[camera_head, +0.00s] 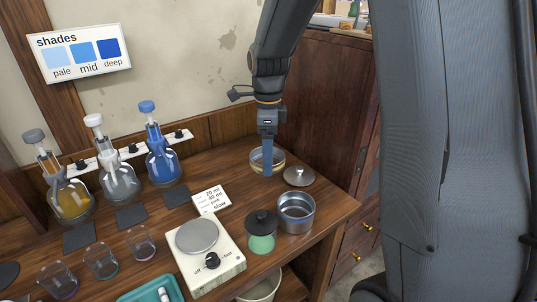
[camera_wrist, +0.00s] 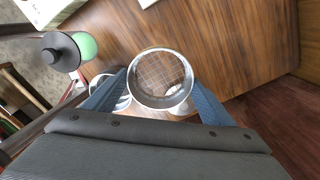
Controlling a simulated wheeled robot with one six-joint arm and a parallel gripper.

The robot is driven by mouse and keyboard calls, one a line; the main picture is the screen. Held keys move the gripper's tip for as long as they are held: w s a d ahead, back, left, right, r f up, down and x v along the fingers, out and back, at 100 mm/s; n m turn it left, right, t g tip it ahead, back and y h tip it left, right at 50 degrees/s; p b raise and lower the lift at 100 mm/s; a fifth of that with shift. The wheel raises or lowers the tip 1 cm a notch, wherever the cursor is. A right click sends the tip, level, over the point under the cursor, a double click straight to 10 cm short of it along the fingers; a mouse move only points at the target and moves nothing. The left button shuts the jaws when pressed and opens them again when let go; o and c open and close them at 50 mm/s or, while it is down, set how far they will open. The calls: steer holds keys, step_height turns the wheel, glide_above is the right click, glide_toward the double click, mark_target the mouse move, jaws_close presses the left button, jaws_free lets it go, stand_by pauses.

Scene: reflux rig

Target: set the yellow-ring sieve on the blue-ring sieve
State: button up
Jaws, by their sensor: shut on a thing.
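The yellow-ring sieve (camera_head: 279,160) is a round metal sieve with a yellow band, at the back right of the bench. My gripper (camera_head: 267,165) is shut on it. In the wrist view the sieve (camera_wrist: 135,80) sits between my two blue fingers, its mesh facing the camera. Whether it touches the bench I cannot tell. A round metal vessel (camera_head: 296,213) with a bluish band, seemingly the blue-ring sieve, stands nearer the front right edge, apart from the held sieve. In the wrist view a metal rim (camera_wrist: 122,103) is partly hidden behind a finger.
A metal lid (camera_head: 299,177) lies between the two sieves. A green jar with a black lid (camera_head: 261,233) and a hotplate (camera_head: 209,248) stand left of the metal vessel. Flasks (camera_head: 162,165) line the back left. A wooden cabinet (camera_head: 325,110) rises close on the right.

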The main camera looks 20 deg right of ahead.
steer(key=shift+r+p, duration=1.2)
steer(key=shift+r, duration=0.35)
steer(key=shift+f, duration=0.1)
